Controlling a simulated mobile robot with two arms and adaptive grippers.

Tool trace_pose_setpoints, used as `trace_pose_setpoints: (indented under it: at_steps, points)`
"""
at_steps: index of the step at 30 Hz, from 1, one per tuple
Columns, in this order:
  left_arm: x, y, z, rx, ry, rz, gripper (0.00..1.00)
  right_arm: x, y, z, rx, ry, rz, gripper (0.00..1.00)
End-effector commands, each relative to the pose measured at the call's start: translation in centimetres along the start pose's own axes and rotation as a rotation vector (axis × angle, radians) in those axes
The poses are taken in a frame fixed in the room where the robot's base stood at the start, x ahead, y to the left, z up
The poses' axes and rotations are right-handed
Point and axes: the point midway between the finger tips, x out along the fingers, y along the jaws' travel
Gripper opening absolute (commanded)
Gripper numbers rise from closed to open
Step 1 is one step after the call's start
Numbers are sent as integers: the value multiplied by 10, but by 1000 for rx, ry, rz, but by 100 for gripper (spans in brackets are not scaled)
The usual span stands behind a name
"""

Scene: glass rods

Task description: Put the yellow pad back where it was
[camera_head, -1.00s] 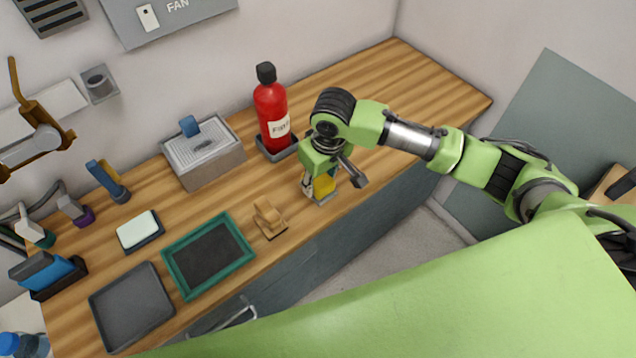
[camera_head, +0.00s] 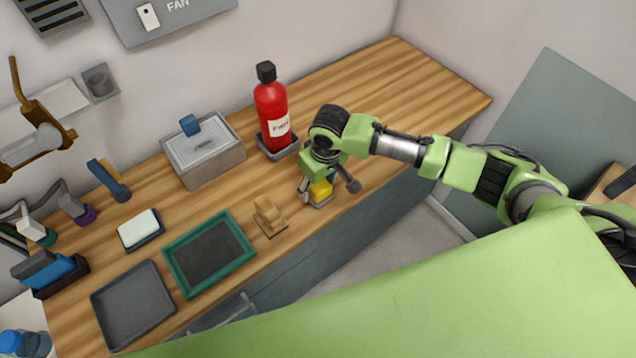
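The yellow pad (camera_head: 320,190) sits low at a small pale holder (camera_head: 323,203) near the counter's front edge, right of the wooden stand. It is partly hidden by my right gripper (camera_head: 328,188), which comes down over it from above. The gripper's dark fingers are spread on either side of the pad, with a visible gap between the pad and the right-hand finger. The gripper looks open. How the pad meets the holder is partly hidden. My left gripper is not in view.
A red bottle (camera_head: 271,112) stands in a dark tray just behind my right gripper. A small wooden stand (camera_head: 268,217) is close on the left, then a green-rimmed tray (camera_head: 252,254). The wooden counter (camera_head: 415,85) is clear at the right rear.

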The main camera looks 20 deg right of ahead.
Motion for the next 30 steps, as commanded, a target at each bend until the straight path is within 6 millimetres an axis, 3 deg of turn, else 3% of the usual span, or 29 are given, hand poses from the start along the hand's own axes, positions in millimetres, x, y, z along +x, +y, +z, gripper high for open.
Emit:
trace_pose_setpoints:
  at_steps: [9, 13, 24, 30]
  points:
    - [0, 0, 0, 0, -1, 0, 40, -1, 0, 0, 0, 0, 0, 54]
    - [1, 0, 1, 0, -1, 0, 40, -10, 0, -1, 0, 1, -1, 54]
    - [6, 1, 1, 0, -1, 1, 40, -85, 0, -2, 0, 4, 0, 54]
    - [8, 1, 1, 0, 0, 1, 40, -114, 0, -1, 2, 1, 0, 54]
